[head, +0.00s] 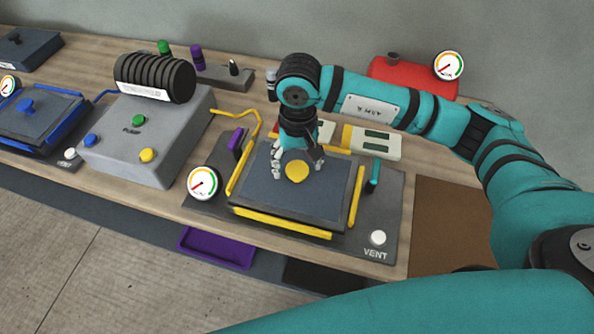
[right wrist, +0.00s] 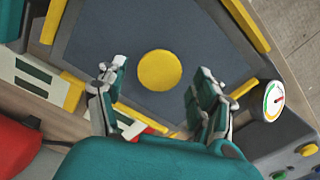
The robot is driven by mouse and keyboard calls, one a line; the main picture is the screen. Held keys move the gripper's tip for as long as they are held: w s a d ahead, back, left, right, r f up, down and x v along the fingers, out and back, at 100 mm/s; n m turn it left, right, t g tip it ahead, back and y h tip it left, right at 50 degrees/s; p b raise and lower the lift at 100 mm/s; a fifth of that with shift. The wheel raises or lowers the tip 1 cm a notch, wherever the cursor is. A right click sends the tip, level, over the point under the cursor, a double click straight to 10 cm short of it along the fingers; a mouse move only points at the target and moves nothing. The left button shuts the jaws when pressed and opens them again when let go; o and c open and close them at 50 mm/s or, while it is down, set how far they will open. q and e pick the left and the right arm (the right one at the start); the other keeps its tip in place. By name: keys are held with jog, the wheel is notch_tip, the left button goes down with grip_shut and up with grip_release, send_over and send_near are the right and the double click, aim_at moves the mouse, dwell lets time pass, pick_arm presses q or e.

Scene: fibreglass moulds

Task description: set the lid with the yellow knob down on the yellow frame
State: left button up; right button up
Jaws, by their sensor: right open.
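The dark grey square lid (head: 325,195) with the round yellow knob (head: 297,171) lies flat within the yellow frame (head: 282,223), whose bars show along its sides. Whether its edges are fully seated I cannot tell. The right wrist view also shows the lid (right wrist: 110,45), its knob (right wrist: 159,70) and a frame bar (right wrist: 245,23). My right gripper (head: 297,171) is open over the lid, close to the knob. In the right wrist view its fingers (right wrist: 160,80) stand apart on either side of the knob, not closed on it. My left gripper is not in view.
A white gauge (head: 202,182) and a purple lever (head: 236,139) stand left of the frame. A teal lever (head: 374,174) and a white VENT button (head: 378,237) are to its right. A grey pump box (head: 150,130) stands farther left. A red tank (head: 400,75) is behind my right arm.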

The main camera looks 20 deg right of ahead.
aim_at(298, 169)
notch_tip(298, 169, up, 8)
jog(key=b, duration=0.2)
jog(key=shift+r, duration=0.25)
